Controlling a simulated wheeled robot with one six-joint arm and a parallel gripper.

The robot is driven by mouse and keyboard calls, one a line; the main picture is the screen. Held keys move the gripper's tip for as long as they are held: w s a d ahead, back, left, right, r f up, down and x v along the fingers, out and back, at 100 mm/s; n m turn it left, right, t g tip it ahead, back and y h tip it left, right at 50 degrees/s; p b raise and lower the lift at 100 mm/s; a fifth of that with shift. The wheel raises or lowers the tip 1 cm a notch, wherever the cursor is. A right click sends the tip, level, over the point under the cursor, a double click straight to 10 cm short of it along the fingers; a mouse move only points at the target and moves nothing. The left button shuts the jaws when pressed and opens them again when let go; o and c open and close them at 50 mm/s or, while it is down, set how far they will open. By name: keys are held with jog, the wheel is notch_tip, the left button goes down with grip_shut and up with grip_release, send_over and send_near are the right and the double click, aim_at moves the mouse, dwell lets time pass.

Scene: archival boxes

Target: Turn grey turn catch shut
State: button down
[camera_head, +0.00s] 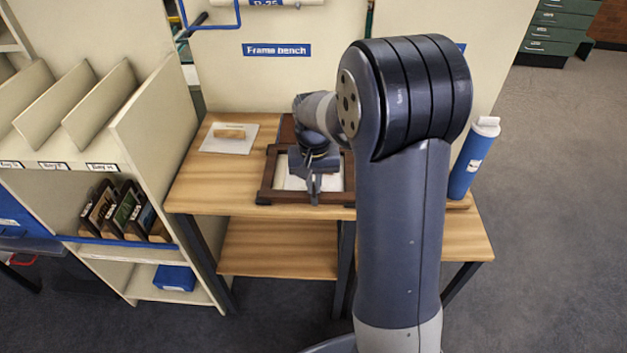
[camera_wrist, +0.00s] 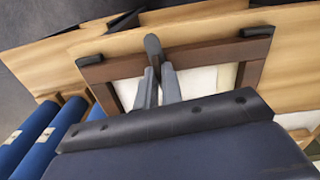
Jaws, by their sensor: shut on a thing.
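A dark wooden frame (camera_head: 267,178) with a pale backing lies on the wooden bench. It also shows in the wrist view (camera_wrist: 205,54). The grey turn catch (camera_wrist: 152,43) sits at the middle of the frame's near rail and lies across the rail, pointing inward. My gripper (camera_head: 314,188) is over the near side of the frame. In the wrist view, my gripper's fingers (camera_wrist: 159,76) are shut on the catch's inner end. The fingers hide part of the catch. In the head view the catch cannot be told apart from the fingers.
Two dark pieces, one on the left (camera_wrist: 90,60) and one on the right (camera_wrist: 257,32), sit on the frame's corners. A white board with a wooden handle (camera_head: 229,138) lies left of the frame. A blue tube (camera_head: 470,162) stands at the right. A divided shelf (camera_head: 150,140) borders the bench's left.

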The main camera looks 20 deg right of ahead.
aim_at(314, 186)
jog(key=shift+m, duration=0.5)
dwell(0.3)
jog(key=c, duration=1.6)
grip_release()
jog(key=shift+o, duration=0.2)
notch_tip(314, 186, up, 11)
jog(key=p, duration=0.1)
jog(key=shift+f, duration=0.25)
